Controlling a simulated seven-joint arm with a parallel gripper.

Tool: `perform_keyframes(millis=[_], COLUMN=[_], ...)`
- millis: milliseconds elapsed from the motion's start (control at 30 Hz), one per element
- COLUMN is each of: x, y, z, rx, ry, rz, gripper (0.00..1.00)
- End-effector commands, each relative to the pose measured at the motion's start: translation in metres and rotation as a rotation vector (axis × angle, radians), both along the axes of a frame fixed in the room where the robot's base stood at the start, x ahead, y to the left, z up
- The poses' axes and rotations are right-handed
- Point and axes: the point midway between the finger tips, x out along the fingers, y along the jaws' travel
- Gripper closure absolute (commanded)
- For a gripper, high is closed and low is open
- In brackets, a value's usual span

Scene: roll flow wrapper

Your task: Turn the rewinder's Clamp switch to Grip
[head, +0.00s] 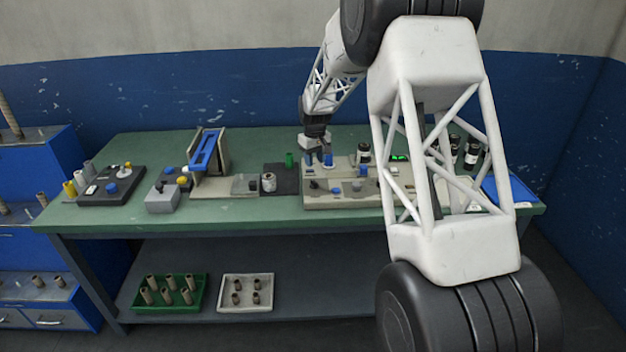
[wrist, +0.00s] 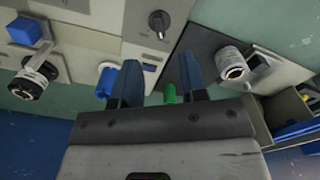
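The rewinder (head: 345,200) appears to be the beige machine at the right middle of the table. A black rotary knob (wrist: 158,22) with a pale pointer mark sits on its grey front panel; it also shows in the head view (head: 314,184). I cannot read any label, so I cannot confirm that it is the Clamp switch or its setting. My gripper (head: 318,157) hangs over the back left of the machine. In the wrist view my gripper (wrist: 159,61) has its two blue fingers apart with nothing held between them. The knob lies beyond the fingertips, not touched.
A blue cylinder (wrist: 107,80) stands close beside one finger. A green cylinder (wrist: 169,93) shows between the fingers, lower down. A white roll (head: 268,182) stands left of the rewinder. A green display (head: 399,158) is lit.

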Motion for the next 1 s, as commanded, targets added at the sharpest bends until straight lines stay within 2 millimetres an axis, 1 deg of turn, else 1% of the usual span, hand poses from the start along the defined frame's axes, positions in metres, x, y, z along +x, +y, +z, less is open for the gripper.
perform_keyframes(millis=[33, 200, 667, 867, 1000], x=[0.005, 0.012, 0.012, 0.012, 0.011], y=[0.002, 0.005, 0.005, 0.005, 0.005], z=[-0.006, -0.014, -0.017, -0.03, -0.044], rx=[-0.001, 0.0, -0.001, 0.0, -0.001], ry=[0.003, 0.004, 0.005, 0.007, 0.008], rz=[0.005, 0.013, 0.013, 0.013, 0.013], gripper=[0.61, 0.61, 0.61, 0.61, 0.61])
